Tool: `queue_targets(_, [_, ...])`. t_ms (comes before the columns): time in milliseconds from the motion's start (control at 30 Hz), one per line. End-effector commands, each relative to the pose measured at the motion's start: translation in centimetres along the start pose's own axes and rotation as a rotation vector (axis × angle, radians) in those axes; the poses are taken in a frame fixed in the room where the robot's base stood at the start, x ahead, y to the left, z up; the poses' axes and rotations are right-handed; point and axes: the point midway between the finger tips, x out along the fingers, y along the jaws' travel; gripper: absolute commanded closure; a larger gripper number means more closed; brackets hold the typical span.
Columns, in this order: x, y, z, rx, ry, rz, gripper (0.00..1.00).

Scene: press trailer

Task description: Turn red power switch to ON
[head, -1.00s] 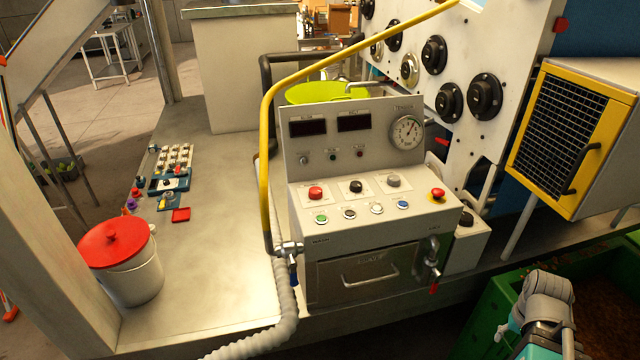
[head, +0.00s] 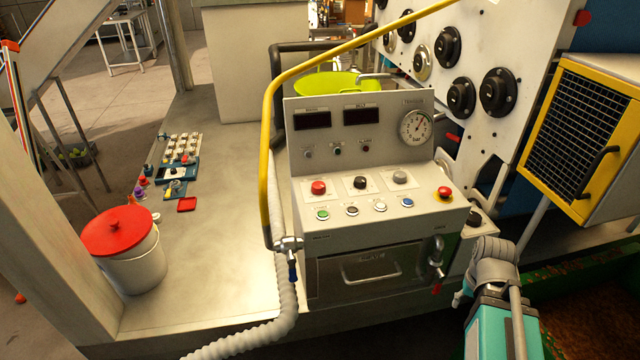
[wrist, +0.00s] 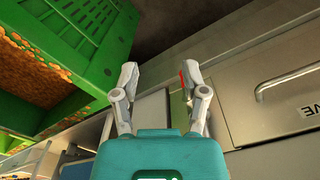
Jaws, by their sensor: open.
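A red round knob (head: 318,187) sits at the left of the upper row on the sloped control panel (head: 335,226), in the head view. Which way it is turned is too small to tell. A second red button (head: 443,193) on a yellow base sits at the panel's right end. In the wrist view my gripper (wrist: 159,76) is open and empty, its two grey fingers apart. It faces a metal front (wrist: 270,110), and the control knobs are not in that view. In the head view my arm is at the lower right, right of the panel and apart from it.
A yellow rail (head: 265,170) rises along the panel's left side. Taps (head: 437,258) stick out at its front corners. A green crate (wrist: 85,25) with brown contents is left of my gripper. A yellow-framed grille box (head: 570,135) stands at right. A red-lidded bucket (head: 135,262) stands at left.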

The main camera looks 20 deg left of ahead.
Motion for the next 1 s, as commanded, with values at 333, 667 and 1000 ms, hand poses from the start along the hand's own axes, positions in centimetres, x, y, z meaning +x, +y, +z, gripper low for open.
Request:
queue_targets(333, [-0.9,-0.7,-0.8,-0.038,0.0,0.0,0.07])
queue_targets(667, [-5.8,-6.8,-5.5,-0.302,0.0,0.0,0.07])
queue_targets(1000, [-12.4,-16.0,-11.2,-0.716,0.001,0.0,0.07])
